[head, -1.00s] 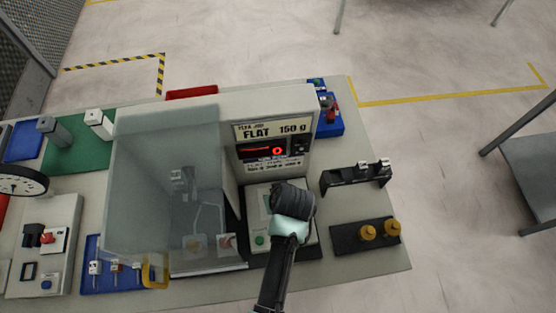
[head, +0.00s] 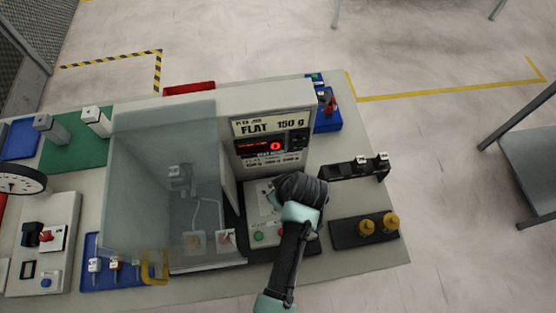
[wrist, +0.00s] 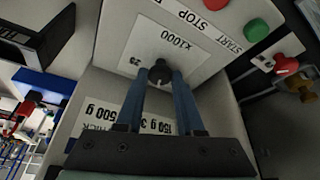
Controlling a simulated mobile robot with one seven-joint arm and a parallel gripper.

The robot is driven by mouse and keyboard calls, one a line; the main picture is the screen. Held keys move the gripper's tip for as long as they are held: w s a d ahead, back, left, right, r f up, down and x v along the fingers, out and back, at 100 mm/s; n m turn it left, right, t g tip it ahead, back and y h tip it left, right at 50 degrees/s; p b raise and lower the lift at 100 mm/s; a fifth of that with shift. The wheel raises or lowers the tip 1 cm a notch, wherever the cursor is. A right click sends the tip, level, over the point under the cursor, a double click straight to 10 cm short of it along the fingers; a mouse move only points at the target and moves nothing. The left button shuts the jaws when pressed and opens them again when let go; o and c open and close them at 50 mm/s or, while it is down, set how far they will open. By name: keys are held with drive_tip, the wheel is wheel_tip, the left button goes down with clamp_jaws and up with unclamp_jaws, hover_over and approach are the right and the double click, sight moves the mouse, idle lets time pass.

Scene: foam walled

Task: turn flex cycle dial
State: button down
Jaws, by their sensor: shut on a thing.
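The flex cycle dial is a small black knob (wrist: 162,72) on a white plate marked x1000 and 25 in the wrist view. My gripper (wrist: 160,84) has its two blue fingers closed on the knob, one on each side. In the head view my gripper (head: 290,192) is over the light control panel (head: 258,205) and hides the dial. The panel's green START button (wrist: 256,30) and red STOP button (wrist: 215,4) are beside the dial plate. The tester display (head: 262,146) glows red under a sign reading FLAT 150 g.
A clear-walled chamber (head: 150,165) stands left of the panel. A black rack (head: 345,171) and a black tray with brass weights (head: 367,228) are to its right. A blue block with a red part (head: 327,118) is at the back right.

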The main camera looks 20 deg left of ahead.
drive_tip(key=c, duration=0.5)
unclamp_jaws()
drive_tip(key=shift+r, duration=0.15)
drive_tip(key=b+v, duration=0.1)
drive_tip(key=v, duration=1.1)
drive_tip(key=shift+r, duration=0.35)
